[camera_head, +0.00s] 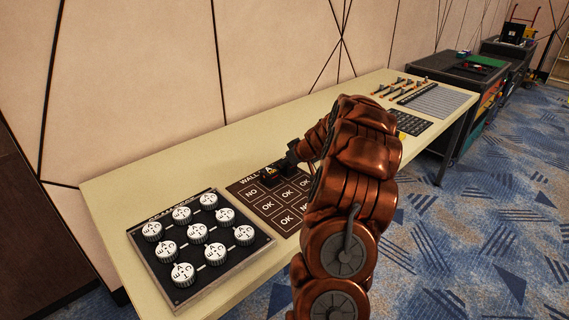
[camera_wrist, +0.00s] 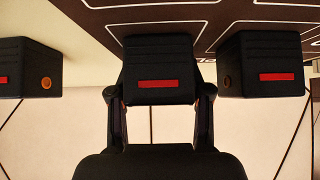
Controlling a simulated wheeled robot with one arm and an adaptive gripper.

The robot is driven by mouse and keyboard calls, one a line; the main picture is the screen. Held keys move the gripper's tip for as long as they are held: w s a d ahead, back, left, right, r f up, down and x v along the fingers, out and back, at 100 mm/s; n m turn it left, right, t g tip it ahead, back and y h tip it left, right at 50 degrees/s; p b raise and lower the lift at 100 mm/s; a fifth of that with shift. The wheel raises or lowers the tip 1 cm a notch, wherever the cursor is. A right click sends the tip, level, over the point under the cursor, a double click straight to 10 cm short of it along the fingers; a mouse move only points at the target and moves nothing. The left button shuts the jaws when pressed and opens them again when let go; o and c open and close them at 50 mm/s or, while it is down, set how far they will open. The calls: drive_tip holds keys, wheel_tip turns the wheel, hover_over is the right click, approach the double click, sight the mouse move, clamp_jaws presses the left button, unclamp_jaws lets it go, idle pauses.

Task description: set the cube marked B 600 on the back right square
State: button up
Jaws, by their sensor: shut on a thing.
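My gripper (camera_wrist: 160,100) is shut on a black cube (camera_wrist: 158,62) with a red strip, in the middle of the wrist view. A finger lies on each side of it. No B 600 mark is readable on it. In the head view my gripper (camera_head: 285,162) is at the far side of the brown board (camera_head: 237,188), whose squares read NO and OK. My arm hides the board's right part, including the back right square. I cannot tell whether the held cube touches the board.
In the wrist view, similar black cubes with red strips stand to the left (camera_wrist: 25,75) and right (camera_wrist: 262,70) of the held one, with gaps between. A panel of round white knobs (camera_head: 200,240) lies left of the board. A keypad (camera_head: 410,123) lies beyond my arm.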

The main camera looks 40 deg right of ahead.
drive_tip(key=shift+f, duration=0.2)
drive_tip(key=o, duration=1.2)
drive_tip(key=shift+r, duration=0.1)
drive_tip(key=shift+r, duration=0.2)
drive_tip(key=v, duration=1.2)
drive_tip(key=shift+f+b, duration=0.1)
drive_tip(key=shift+b, duration=0.3)
